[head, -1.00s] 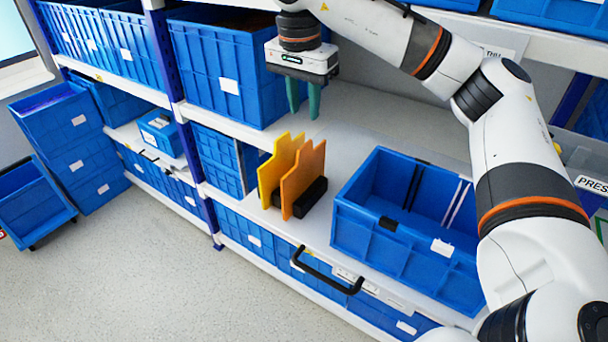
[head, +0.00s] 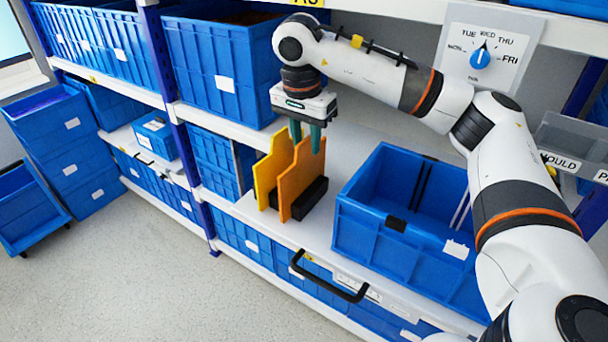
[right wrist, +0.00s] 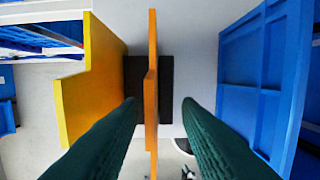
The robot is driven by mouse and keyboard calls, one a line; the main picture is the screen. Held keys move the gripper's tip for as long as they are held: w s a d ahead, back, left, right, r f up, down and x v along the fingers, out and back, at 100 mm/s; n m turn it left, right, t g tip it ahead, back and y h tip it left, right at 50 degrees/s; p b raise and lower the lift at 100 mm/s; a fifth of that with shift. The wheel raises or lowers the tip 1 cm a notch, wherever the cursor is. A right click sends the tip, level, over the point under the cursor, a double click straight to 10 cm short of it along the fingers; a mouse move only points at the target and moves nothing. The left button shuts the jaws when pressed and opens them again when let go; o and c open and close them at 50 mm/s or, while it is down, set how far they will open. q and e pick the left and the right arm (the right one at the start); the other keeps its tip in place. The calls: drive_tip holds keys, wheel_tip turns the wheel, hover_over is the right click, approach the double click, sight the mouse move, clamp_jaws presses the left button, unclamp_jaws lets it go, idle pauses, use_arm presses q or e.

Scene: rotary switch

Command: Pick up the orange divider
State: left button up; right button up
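The orange divider (head: 301,181) stands upright in a black holder (head: 312,197) on the middle shelf in the head view. A yellow divider (head: 272,170) stands beside it on the left. My right gripper (head: 305,140) points down at the top of the orange divider. In the right wrist view the orange divider (right wrist: 152,95) shows edge-on between the two green fingers (right wrist: 160,108), with a gap on each side. The gripper is open. The yellow divider (right wrist: 92,80) lies outside the left finger. My left gripper is not in view.
An empty-looking open blue crate (head: 405,245) stands on the shelf to the right of the dividers. A large blue bin (head: 225,70) is at the upper left. A rotary day dial (head: 481,58) is on the back panel. A black handle (head: 328,280) sticks out below the shelf edge.

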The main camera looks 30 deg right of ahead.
sight(305, 155)
drive_tip(key=f+p, duration=0.2)
drive_tip(key=f, duration=0.1)
drive_tip(key=shift+w+f, duration=0.25)
drive_tip(key=shift+w, duration=0.15)
drive_tip(key=shift+d+f, duration=0.1)
drive_tip(key=shift+f, duration=0.6)
clamp_jaws()
